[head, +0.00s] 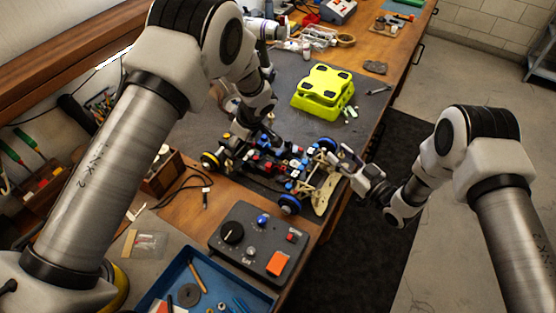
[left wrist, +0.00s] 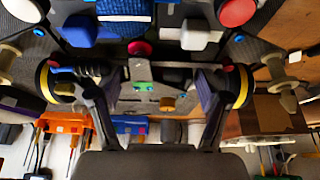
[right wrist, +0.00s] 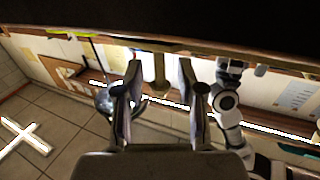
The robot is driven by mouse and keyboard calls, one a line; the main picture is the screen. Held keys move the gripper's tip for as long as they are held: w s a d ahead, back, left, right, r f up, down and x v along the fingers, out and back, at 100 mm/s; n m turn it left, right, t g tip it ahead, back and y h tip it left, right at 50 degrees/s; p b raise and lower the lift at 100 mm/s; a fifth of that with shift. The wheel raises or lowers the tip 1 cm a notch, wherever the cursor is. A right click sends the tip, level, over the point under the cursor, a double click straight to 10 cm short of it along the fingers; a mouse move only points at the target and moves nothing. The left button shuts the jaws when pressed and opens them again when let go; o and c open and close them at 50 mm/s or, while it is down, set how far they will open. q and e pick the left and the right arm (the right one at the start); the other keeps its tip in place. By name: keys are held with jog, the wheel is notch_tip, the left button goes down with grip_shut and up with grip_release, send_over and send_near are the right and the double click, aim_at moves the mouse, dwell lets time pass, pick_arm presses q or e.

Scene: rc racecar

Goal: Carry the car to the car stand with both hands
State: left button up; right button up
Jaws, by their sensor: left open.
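The car (head: 262,160) is a bare chassis with blue and yellow wheels, lying on the grey mat at the table's front edge. The lime-green car stand (head: 315,104) with black pads stands behind it. My left gripper (left wrist: 152,98) is open, its fingers on either side of a grey plate (left wrist: 150,86) at the car's left end; in the head view my arm partly hides this. My right gripper (head: 345,166) is at the car's right end, by the beige end plate (head: 325,193). In the right wrist view its fingers are apart, with a beige post between them; contact is unclear.
A black control box (head: 258,240) and a blue tray (head: 180,279) with small parts sit in front of the car. A wooden box (head: 161,172) and a cable lie to the left. Small tools lie by the stand. The mat between car and stand looks mostly clear.

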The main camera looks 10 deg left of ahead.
pick_arm(q)
jog(key=shift+a+f, duration=0.15)
pick_arm(e)
jog(key=shift+w+a, duration=0.1)
jog(key=shift+a, duration=0.05)
pick_arm(q)
jog(key=c, duration=0.6)
pick_arm(e)
jog(key=c, duration=0.6)
pick_arm(q)
grip_shut()
pick_arm(e)
grip_shut()
pick_arm(q)
jog(key=shift+r, duration=0.2)
pick_arm(e)
jog(key=shift+r, duration=0.1)
